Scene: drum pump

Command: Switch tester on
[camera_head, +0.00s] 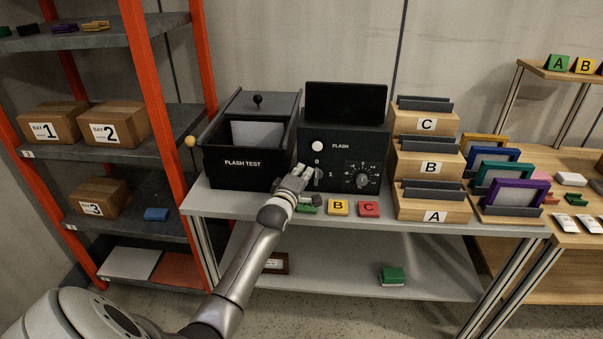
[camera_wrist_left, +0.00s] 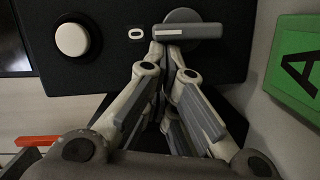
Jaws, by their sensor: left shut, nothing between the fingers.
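The tester is a black box (camera_head: 345,135) marked FLASH on the grey bench, with a white round button (camera_head: 317,146), 0 and 1 marks and a dial (camera_head: 362,176). Its grey rotary switch (camera_head: 319,174) is partly hidden by my left gripper (camera_head: 303,172) in the head view. In the left wrist view the switch handle (camera_wrist_left: 188,32) points its white line toward the 0 mark (camera_wrist_left: 136,33). The shut fingertips of my left gripper (camera_wrist_left: 170,50) are right beside the handle; I cannot tell whether they touch. My right gripper is out of view.
A black FLASH TEST box (camera_head: 243,165) stands left of the tester. Green, yellow (camera_head: 338,208) and red (camera_head: 369,209) blocks lie along the bench front, the green one (camera_wrist_left: 298,62) close to my gripper. Wooden trays A, B and C (camera_head: 432,213) stand close on the right.

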